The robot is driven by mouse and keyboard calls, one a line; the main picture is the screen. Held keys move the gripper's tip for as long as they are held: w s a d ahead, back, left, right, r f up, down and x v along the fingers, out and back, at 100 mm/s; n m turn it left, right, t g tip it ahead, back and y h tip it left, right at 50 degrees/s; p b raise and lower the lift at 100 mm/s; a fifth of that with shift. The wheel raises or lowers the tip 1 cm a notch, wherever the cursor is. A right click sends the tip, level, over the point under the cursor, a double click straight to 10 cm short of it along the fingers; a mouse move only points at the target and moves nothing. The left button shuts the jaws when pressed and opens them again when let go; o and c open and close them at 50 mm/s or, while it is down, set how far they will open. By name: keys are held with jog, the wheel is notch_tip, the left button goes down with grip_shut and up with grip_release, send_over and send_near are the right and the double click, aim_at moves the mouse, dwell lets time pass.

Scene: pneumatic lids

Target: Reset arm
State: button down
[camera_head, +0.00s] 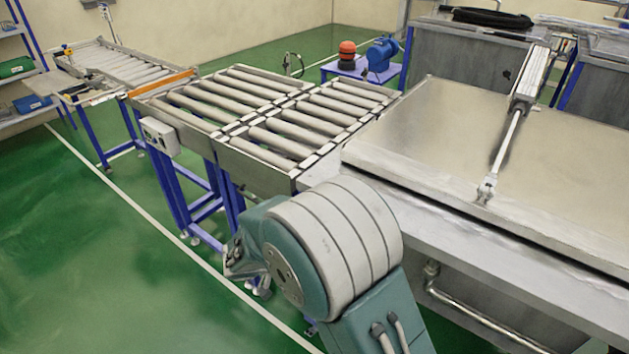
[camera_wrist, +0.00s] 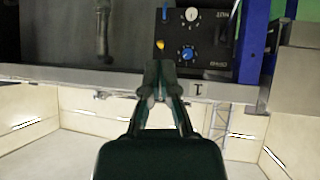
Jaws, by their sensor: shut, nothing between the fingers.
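My gripper (camera_wrist: 160,70) shows in the wrist view with its dark fingers drawn together at the tips and nothing between them. Beyond the fingertips is a black control panel (camera_wrist: 208,35) with a white knob (camera_wrist: 191,15), a blue knob (camera_wrist: 188,53) and a small yellow light or button (camera_wrist: 160,44). The fingers look apart from the knobs, but the gap is hard to judge. In the head view, my arm's big teal and grey joint fills the lower middle, and my gripper cannot be made out there.
A roller conveyor (camera_head: 215,122) runs to the back left. A closed steel lid (camera_head: 440,130) with a pneumatic cylinder (camera_head: 530,78) covers the tank at right. A pipe (camera_head: 470,316) runs along the tank's front. A small blue table (camera_head: 357,70) stands behind. Green floor at left is clear.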

jog(key=shift+r, duration=0.1)
jog(key=s+d+r+n+g+y, duration=0.2)
jog(key=s+d+r+g, duration=0.35)
jog(key=d+r, duration=0.75)
jog(key=s+d+r+n+t+y, duration=0.2)
jog(key=s+d+r+n+y, duration=0.1)
jog(key=s, duration=0.5)
jog(key=s+d+r+n+t+y, duration=0.2)
jog(key=s+d+r, duration=0.1)
jog(key=s, duration=0.6)
jog(key=shift+s+d+r+n+y, duration=0.15)
jog(key=shift+d+r+n+y, duration=0.25)
jog(key=shift+r, duration=0.2)
